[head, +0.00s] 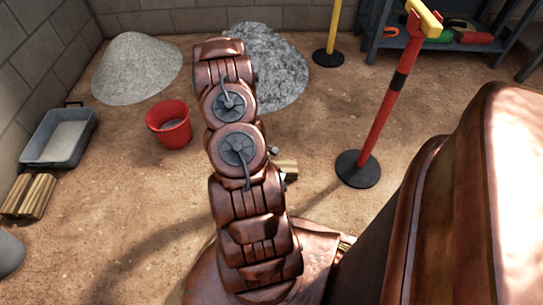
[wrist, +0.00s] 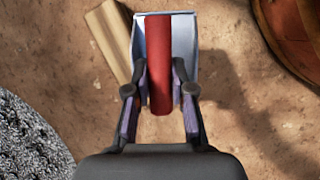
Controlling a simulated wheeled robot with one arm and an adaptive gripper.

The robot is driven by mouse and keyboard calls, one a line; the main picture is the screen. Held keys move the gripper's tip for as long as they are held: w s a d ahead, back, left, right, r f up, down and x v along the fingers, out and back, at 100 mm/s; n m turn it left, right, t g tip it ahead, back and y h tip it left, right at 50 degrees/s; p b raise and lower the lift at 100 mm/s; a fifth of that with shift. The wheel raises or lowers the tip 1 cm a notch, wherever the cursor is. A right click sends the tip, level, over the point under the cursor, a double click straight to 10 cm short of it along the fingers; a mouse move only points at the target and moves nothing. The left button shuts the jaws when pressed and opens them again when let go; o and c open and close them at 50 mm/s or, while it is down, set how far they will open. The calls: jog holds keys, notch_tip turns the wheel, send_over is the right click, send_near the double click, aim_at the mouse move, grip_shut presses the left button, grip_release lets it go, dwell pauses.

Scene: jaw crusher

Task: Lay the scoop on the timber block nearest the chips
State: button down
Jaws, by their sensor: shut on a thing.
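The scoop (wrist: 181,32) has a pale grey pan and a red handle (wrist: 159,70). My gripper (wrist: 160,88) is shut on the red handle in the wrist view. A timber block (wrist: 108,36) lies on the ground and shows left of the pan, its right side partly hidden behind the scoop. I cannot tell whether they touch. Grey chips (wrist: 25,140) lie at the lower left there. In the head view, my arm hides the gripper and scoop; a timber block (head: 289,168) shows beside it, and the chips heap (head: 270,60) lies behind.
A red bucket (head: 169,125) stands left of my arm. A pale heap (head: 137,68), grey tray (head: 58,137) and timber pieces (head: 28,196) lie farther left. A red post (head: 383,115) stands at right, a yellow post (head: 334,30) and shelf (head: 455,38) behind. Open dirt lies at front left.

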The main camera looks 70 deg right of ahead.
jog(key=d+f+b, duration=0.1)
jog(key=d, duration=0.2)
jog(key=d+f+b, duration=0.1)
jog(key=d+f, duration=0.1)
jog(key=w+d+f+b, duration=0.1)
jog(key=d+b, duration=0.1)
jog(key=d, duration=0.1)
jog(key=shift+d+f, duration=0.2)
jog(key=shift+d, duration=0.1)
dwell(0.3)
jog(key=c, duration=1)
grip_release()
